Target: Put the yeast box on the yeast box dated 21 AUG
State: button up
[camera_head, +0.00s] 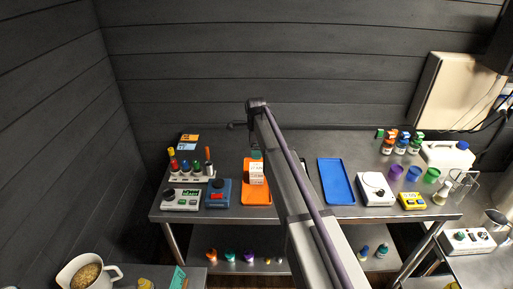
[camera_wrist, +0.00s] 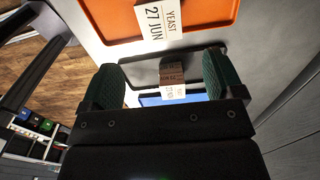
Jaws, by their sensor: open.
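My gripper (camera_wrist: 163,75) is open and empty in the wrist view, with green pads on both fingers. A white yeast box labelled "YEAST 27 JUN" (camera_wrist: 160,18) is on the orange tray (camera_wrist: 215,12), beyond the fingers; the frame edge cuts it off. Between the fingers, farther off, a small brown and white box or boxes (camera_wrist: 172,75) appear at a dark tray (camera_wrist: 146,72); the label is too small to read. In the head view, white boxes (camera_head: 257,176) are on the orange tray (camera_head: 256,198). I cannot make out 21 AUG.
A blue tray (camera_head: 336,182) lies right of my arm. A blue scale (camera_head: 218,194) and a rack of coloured-top bottles (camera_head: 190,174) stand left of the orange tray. A white scale (camera_head: 375,189) and coloured cups (camera_head: 413,173) stand right. The blue tray looks empty.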

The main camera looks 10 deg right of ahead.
jog(key=s+f+n+b, duration=0.1)
jog(key=s+n+b, duration=0.1)
jog(key=s+n, duration=1.8)
jog(key=shift+s+f+b, duration=0.3)
jog(key=shift+s, duration=7)
